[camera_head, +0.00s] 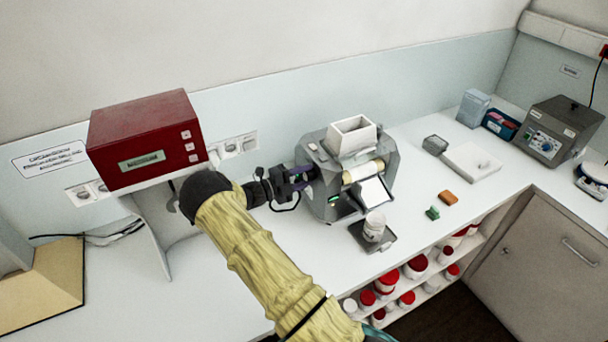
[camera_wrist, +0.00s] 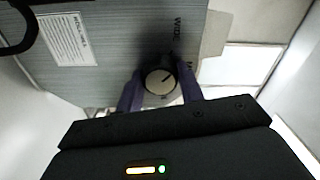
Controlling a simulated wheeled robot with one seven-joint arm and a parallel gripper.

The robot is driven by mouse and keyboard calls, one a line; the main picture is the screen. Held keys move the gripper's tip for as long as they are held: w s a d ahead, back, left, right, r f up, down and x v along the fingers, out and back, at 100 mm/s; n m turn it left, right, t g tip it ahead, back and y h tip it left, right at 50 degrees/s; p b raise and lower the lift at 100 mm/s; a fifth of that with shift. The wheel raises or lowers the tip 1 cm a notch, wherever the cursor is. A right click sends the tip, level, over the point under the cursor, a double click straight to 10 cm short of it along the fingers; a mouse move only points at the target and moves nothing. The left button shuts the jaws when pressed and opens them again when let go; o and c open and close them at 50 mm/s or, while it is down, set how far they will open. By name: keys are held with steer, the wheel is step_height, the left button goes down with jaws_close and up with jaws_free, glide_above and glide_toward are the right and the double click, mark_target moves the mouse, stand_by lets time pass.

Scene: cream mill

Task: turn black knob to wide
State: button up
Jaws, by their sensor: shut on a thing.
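The grey mill (camera_head: 335,185) stands on the white counter with a white hopper on top and a roller at its front. In the wrist view the black knob (camera_wrist: 160,81) has a pale round face and a dark pointer line slanting up and right. The word WIDE (camera_wrist: 177,28) is printed above and right of the knob. Another label, partly cut off, starts with M to its right. My gripper (camera_head: 300,178) is at the mill's left side. Its purple fingers are shut on the knob, one on each side. The knob is hidden in the head view.
A red box (camera_head: 145,138) stands on a raised shelf left of the mill. A white-lidded jar (camera_head: 374,226) stands on a dark tray in front of the mill. A green block (camera_head: 432,213) and an orange block (camera_head: 447,197) lie right, with open counter around them.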

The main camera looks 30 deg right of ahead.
steer(key=shift+n, duration=1.2)
steer(key=o, duration=1)
steer(key=shift+f, duration=0.1)
steer(key=shift+w+a, duration=0.1)
steer(key=shift+a, duration=0.2)
steer(key=shift+s+a+b, duration=0.2)
steer(key=shift+a+b, duration=1.35)
steer(key=shift+a, duration=1.95)
